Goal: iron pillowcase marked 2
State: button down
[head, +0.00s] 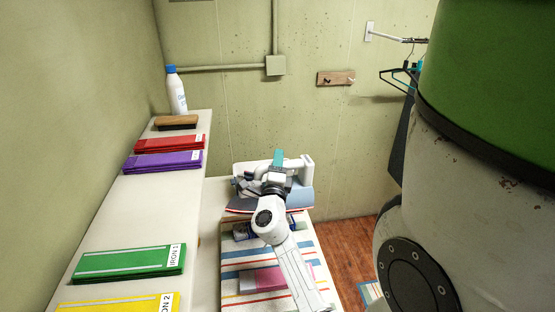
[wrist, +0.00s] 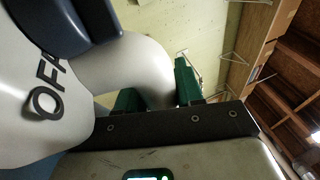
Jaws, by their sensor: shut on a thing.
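The yellow folded cloth (head: 115,303), tagged IRON 2, lies at the near end of the pale shelf (head: 125,215), cut off by the frame's bottom edge. The white and blue iron (head: 302,178) is at the far end of the striped ironing board (head: 310,262), partly hidden by my arm. My gripper (head: 278,158) is shut on the iron's white handle. In the wrist view its green fingers (wrist: 158,88) are either side of the curved handle, and the iron's body (wrist: 40,85) reads OFF. Whether the iron touches its rest is hidden. A pink cloth (head: 262,280) lies on the board.
A green folded cloth (head: 125,262) tagged IRON 1, purple (head: 160,162) and red (head: 168,144) cloths, a brush (head: 176,122) and a bottle (head: 176,92) are on the shelf. Hangers (head: 400,75) hang at right. The shelf's middle is clear.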

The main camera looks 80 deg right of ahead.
jog(key=shift+f+b, duration=2.75)
jog(key=shift+f, duration=0.65)
jog(key=shift+f+b, duration=0.4)
jog(key=shift+f, duration=0.2)
jog(key=shift+s+d+b, duration=0.2)
jog(key=shift+s, duration=0.3)
jog(key=shift+s+d+b, duration=0.15)
jog(key=shift+s, duration=0.35)
jog(key=shift+w+a+p, duration=0.35)
jog(key=shift+w+p, duration=0.1)
jog(key=shift+w, duration=0.45)
jog(key=shift+w+a+p, duration=0.3)
jog(key=shift+w+p, duration=0.15)
jog(key=shift+w, duration=0.4)
dwell(1.0)
jog(key=shift+s, duration=0.1)
